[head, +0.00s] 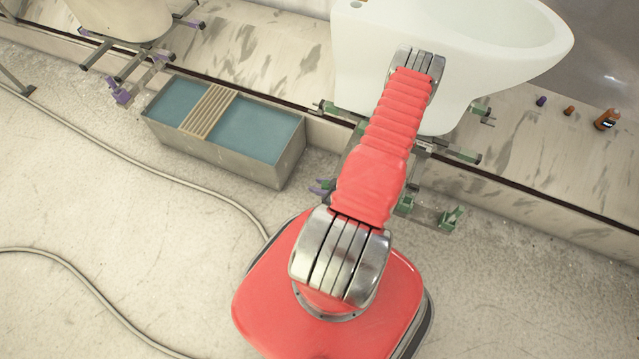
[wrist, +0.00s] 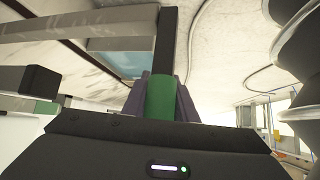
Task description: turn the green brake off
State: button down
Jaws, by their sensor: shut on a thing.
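In the wrist view the green brake (wrist: 159,98) is a green grip at the near end of a dark bar (wrist: 166,45). My gripper (wrist: 162,82) has its two purple-grey fingers on either side of the green grip, shut on it. The dark bar runs on away from the fingers. In the head view my red arm hides most of my gripper and the brake. There, a pale sanitary-ware piece (head: 480,60) rests on a metal carrier with green parts (head: 452,218), partly behind my arm.
A grey trough of blue liquid (head: 258,130) with a slatted board (head: 209,110) across it stands left of my arm. Another carrier (head: 125,70) is at upper left. Hoses (head: 150,175) cross the floor. A small orange-and-black bottle (head: 606,119) stands at right.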

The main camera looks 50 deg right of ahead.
jog(key=shift+s, duration=0.1)
jog(key=c, duration=1.4)
grip_release()
jog(key=shift+c, duration=0.2)
jog(key=shift+s+r, duration=0.1)
jog(key=shift+s, duration=0.05)
jog(key=v, duration=1.3)
jog(key=shift+s, duration=0.2)
jog(key=shift+r, duration=0.1)
